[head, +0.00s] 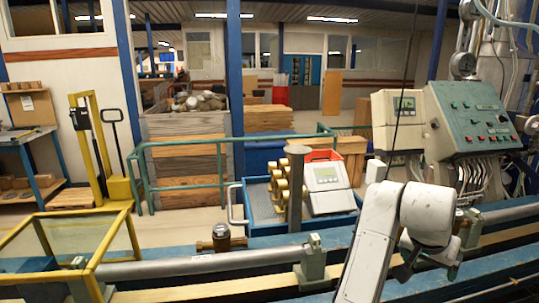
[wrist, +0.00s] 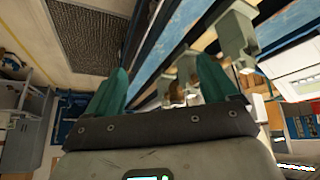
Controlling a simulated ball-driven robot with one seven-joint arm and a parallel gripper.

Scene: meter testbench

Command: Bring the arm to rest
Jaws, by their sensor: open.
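My arm (head: 375,240) rises white and bent at the lower right of the head view, in front of the bench rails. My gripper (wrist: 163,66) shows in the wrist view with its two green fingers spread wide. Nothing is between the fingers. Beyond them are bench rails and grey-green clamp supports (wrist: 235,35), and I see no contact. In the head view the end of the arm is dark, small and partly hidden behind the white links.
A long pipe (head: 200,266) runs along the blue bench, with a brass meter (head: 221,238) beside it. A blue cart (head: 262,212) carries brass-coloured parts and a display unit (head: 326,187). A control console (head: 470,120) stands right. A yellow frame (head: 70,245) is at left.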

